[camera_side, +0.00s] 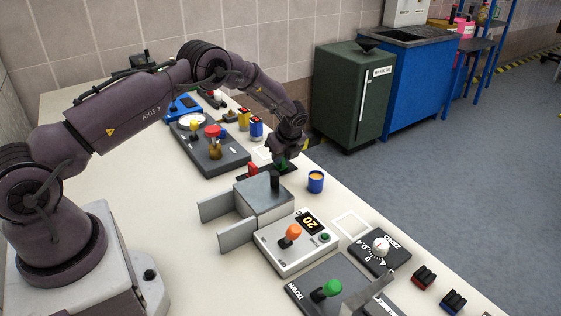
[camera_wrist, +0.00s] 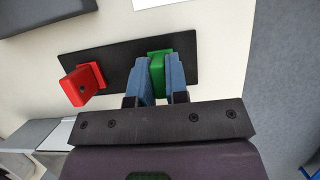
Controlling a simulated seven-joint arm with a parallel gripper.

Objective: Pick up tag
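No thing is marked as a tag. A black plate (camera_wrist: 112,58) on the bench bears a red upright piece (camera_wrist: 80,86) at its left and a green upright piece (camera_wrist: 157,72) right of its middle. In the wrist view, my gripper (camera_wrist: 158,76) has one blue-padded finger on each side of the green piece, close to both its faces. Whether the pads press on it cannot be told. In the side view, my gripper (camera_side: 281,162) is low over the plate, with a bit of green showing beneath it. The red piece (camera_side: 253,169) stands to its left.
A grey switch panel (camera_side: 225,158) lies behind left. The bench's right edge is close to the plate.

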